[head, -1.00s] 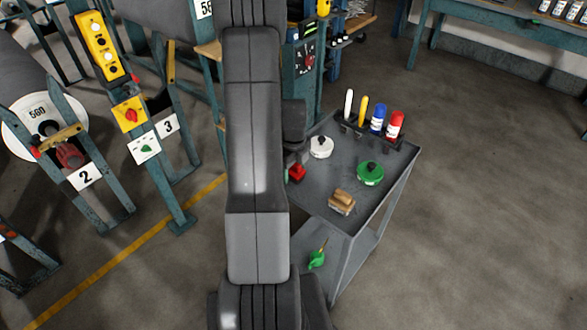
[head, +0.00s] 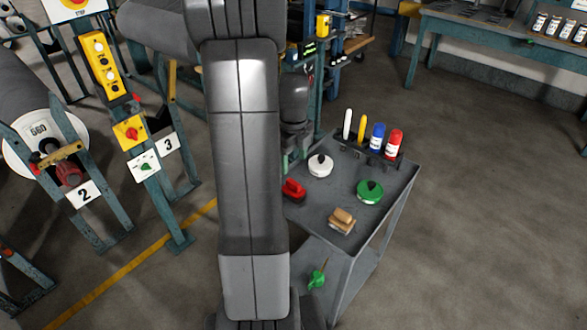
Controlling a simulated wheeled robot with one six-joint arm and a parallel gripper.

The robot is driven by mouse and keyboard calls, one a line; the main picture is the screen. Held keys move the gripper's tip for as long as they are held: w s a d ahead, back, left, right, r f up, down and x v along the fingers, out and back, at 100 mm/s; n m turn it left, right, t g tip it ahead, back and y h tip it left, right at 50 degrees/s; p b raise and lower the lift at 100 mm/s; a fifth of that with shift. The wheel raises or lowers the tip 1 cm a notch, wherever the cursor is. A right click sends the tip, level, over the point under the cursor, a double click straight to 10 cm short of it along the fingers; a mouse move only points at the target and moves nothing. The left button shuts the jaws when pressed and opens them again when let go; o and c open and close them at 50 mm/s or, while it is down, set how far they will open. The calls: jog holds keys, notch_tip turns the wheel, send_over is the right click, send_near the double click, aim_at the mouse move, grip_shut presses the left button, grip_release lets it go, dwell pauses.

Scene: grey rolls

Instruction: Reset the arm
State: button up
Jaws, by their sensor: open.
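My arm rises through the middle of the head view and hides part of the scene behind it. My gripper (head: 295,158) points down at the right of the arm, over the left part of the grey cart (head: 338,205). It looks open, and nothing shows between its fingers. A red object (head: 293,189) with a dark part lies on the cart just below the gripper, with a small gap seen between them. Part of the gripper is dark and hard to make out.
The cart top also holds a white round item (head: 320,165), a green one (head: 370,191), a tan block (head: 342,220) and upright markers and bottles (head: 377,137). A green item (head: 317,278) sits on the lower shelf. Roll stands (head: 75,160) crowd the left. Floor at right is clear.

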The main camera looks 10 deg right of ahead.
aim_at(293, 182)
jog(key=shift+r, duration=0.3)
jog(key=f, duration=0.9)
jog(key=w+f, duration=0.1)
jog(key=f, duration=0.4)
jog(key=shift+r, duration=0.1)
dwell(0.5)
